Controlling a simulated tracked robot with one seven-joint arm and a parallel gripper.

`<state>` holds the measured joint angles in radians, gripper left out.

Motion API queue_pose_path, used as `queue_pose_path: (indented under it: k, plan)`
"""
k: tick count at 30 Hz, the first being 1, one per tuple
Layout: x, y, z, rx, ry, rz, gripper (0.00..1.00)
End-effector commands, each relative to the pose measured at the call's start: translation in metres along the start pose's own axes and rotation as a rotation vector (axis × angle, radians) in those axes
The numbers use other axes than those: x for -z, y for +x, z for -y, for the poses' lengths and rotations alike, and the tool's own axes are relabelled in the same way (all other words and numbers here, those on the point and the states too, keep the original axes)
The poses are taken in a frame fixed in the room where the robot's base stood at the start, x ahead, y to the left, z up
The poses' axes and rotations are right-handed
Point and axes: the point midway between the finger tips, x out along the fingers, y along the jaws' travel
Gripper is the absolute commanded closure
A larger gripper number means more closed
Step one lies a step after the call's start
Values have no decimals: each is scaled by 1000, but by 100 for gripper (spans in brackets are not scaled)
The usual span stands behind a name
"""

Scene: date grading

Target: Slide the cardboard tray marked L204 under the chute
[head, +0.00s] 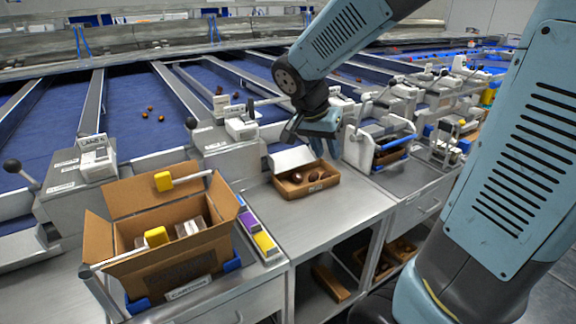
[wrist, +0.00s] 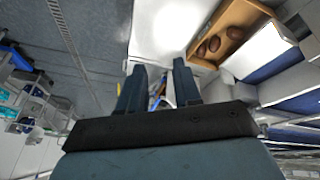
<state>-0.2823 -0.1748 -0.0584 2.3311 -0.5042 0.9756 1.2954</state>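A small open cardboard tray (head: 322,184) with brown dates in it sits on the steel bench, just in front of a pale sloped chute (head: 288,158). No marking on the tray can be read. In the wrist view the tray (wrist: 236,46) is at the upper right with the chute plate (wrist: 264,52) beside it; the tray's far end is cut off by the frame. My gripper (head: 308,142) hangs above and behind the tray, near the chute's right side. In the wrist view its two fingers (wrist: 160,75) are apart with nothing between them.
A blue-and-white device (head: 380,145) stands right of the tray. The bench in front of the tray is clear. Shelves below hold more trays (head: 330,282).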

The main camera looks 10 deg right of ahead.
Motion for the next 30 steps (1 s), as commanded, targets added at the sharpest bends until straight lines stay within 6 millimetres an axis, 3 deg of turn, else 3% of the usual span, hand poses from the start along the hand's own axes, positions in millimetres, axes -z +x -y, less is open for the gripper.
queue_pose_path:
  k: [9, 16, 22, 30]
  plan:
    - [5, 49, 73, -140, 262, -159, 67]
    - [1, 78, 116, -158, 416, -294, 67]
    - [-2, 89, 134, -148, 482, -352, 67]
    - [-2, 90, 136, -145, 494, -361, 67]
